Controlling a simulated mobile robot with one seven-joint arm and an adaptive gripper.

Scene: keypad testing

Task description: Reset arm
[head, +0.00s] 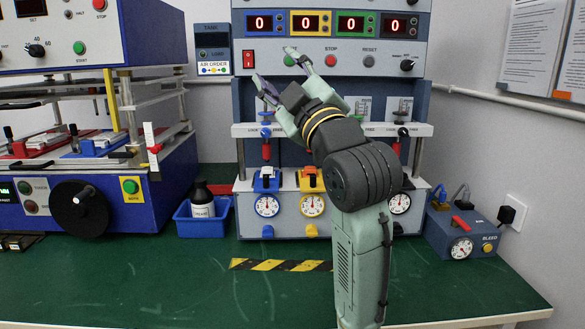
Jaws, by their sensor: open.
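My gripper (278,75) is open and empty, with its two fingers spread apart. It is raised in front of the upper part of the tall test machine (348,60), pointing up and to the left. One fingertip shows near the green start button (289,60); I cannot tell whether it touches. My arm reaches up from the bottom of the view and bends left, hiding part of the machine's middle and lower front. The machine's displays (329,22) each read 0.
A blue press machine (110,205) stands at left. A blue tray (186,225) holds a dark bottle (202,199). A blue bleed box (463,237) sits at right. The front of the green table (180,285) is clear around a yellow-black strip (280,265).

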